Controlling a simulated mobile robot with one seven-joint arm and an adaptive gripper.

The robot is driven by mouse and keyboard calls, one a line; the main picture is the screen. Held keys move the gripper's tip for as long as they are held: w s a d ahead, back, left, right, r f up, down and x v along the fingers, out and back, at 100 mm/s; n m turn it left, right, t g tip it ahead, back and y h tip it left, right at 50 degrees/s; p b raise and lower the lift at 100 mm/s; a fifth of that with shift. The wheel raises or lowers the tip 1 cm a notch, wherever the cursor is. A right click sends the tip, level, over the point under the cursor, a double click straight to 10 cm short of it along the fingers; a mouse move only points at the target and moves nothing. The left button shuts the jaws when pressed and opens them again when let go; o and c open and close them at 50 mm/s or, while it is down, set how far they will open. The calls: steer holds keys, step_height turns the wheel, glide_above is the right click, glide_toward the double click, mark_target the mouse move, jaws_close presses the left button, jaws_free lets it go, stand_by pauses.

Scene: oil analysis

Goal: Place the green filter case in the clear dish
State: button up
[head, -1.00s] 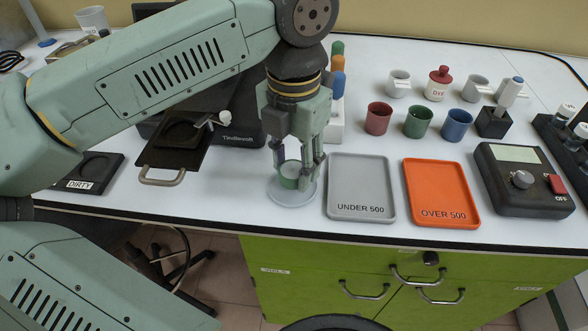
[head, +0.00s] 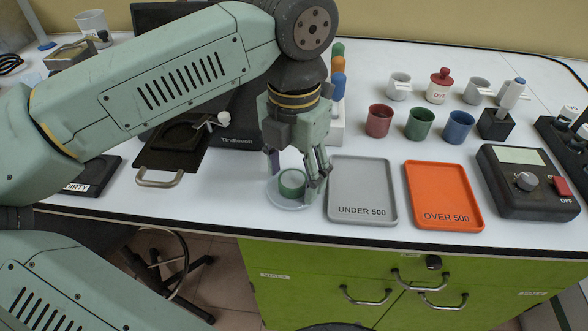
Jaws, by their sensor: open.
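The green filter case (head: 292,184) is a small round green ring. It sits inside the outline of the round clear dish (head: 283,203) near the front edge of the bench. My gripper (head: 296,178) points down just above and around the case, its fingers spread wide. The right finger is beside the case's right side, and the left finger is at its back left. I cannot tell whether a finger touches the case.
A grey "UNDER 500" tray (head: 362,192) stands close to the right of the dish, with an orange "OVER 500" tray (head: 442,196) beyond it. A black device with an open handled drawer (head: 170,160) is at left. Red, green and blue cups (head: 420,124) stand behind the trays.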

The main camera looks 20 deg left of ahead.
mark_target(294, 178)
step_height(294, 178, up, 12)
steer(key=p, duration=0.8)
steer(key=shift+r, duration=0.2)
